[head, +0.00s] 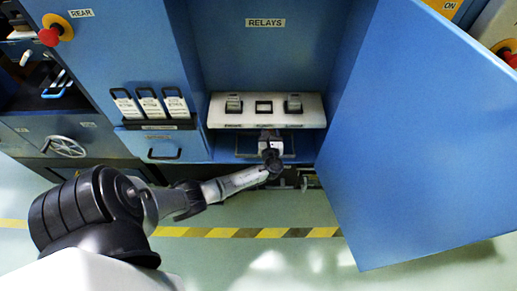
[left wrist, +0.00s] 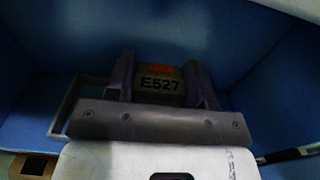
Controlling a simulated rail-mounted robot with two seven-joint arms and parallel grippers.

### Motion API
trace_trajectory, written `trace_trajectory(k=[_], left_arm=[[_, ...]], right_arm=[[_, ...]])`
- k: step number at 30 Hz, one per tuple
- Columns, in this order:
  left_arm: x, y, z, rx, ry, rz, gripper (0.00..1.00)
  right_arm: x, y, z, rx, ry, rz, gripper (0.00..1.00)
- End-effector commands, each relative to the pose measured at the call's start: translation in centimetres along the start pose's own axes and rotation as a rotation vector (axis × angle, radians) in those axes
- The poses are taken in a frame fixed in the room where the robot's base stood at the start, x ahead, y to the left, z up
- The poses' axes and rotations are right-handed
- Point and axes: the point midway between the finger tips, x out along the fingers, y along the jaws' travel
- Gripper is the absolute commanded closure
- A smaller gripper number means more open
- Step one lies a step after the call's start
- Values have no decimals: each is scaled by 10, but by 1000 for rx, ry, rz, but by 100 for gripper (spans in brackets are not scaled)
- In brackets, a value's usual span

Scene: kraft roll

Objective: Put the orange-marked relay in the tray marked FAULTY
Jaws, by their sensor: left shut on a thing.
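The relay (left wrist: 158,88), a dark block marked E527 with an orange patch on top, sits between the two fingers of my left gripper (left wrist: 162,82) in the left wrist view. The gripper is shut on it. In the head view my left gripper (head: 270,148) is just below the front of the white relay shelf (head: 265,122), inside the blue cabinet; the relay is hard to make out there. A thin grey frame (head: 242,157) lies behind and around the gripper; its edge (left wrist: 62,110) shows left of the gripper in the left wrist view. No FAULTY label is readable.
Two other relays (head: 234,104) (head: 293,104) stand on the shelf, with an empty square socket (head: 264,106) between them. The open blue door (head: 425,135) blocks the right side. The floor in front is clear.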

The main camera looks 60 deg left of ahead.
Motion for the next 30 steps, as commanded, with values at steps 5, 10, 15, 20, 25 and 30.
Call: trace_trajectory(k=[5, 10, 15, 20, 25, 30], left_arm=[[4, 39, -27, 5, -1, 2, 81], [8, 72, -47, 3, 0, 1, 81], [10, 94, -59, 2, 0, 1, 81], [11, 104, -63, 1, 0, 1, 81], [11, 106, -68, 1, 0, 1, 81], [11, 105, -88, 1, 0, 1, 81]], right_arm=[[18, 0, 6, -1, 1, 1, 57], [31, -1, 10, -1, 1, 1, 57], [40, -2, 12, 2, 1, -1, 57], [42, -2, 13, 4, 1, -2, 57], [46, -3, 14, 6, 2, -4, 57], [61, -4, 19, 6, 2, -4, 57]])
